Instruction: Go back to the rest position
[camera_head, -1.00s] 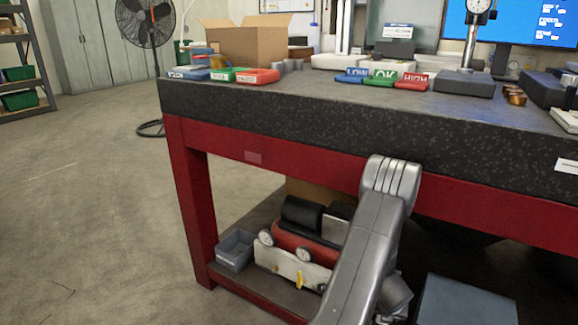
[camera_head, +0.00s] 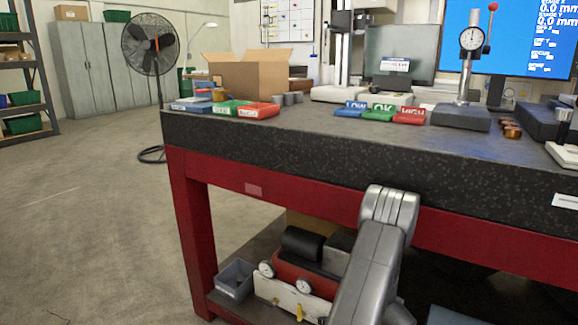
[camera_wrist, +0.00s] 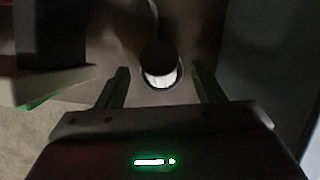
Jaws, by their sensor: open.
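My gripper (camera_wrist: 160,88) shows in the wrist view with its two fingers well apart. Nothing is held between them. Beyond the fingers is a round dark and white thing (camera_wrist: 161,74) that I cannot make out. In the head view a grey link of my arm stands in front of the table, and my gripper is out of sight.
A granite-topped table (camera_head: 300,135) with a red frame (camera_head: 290,186) is close in front. On it are coloured LOW, OK and HIGH blocks (camera_head: 378,113), a cardboard box (camera_head: 248,80) and a dial gauge stand (camera_head: 462,115). Open floor (camera_head: 85,210) lies left.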

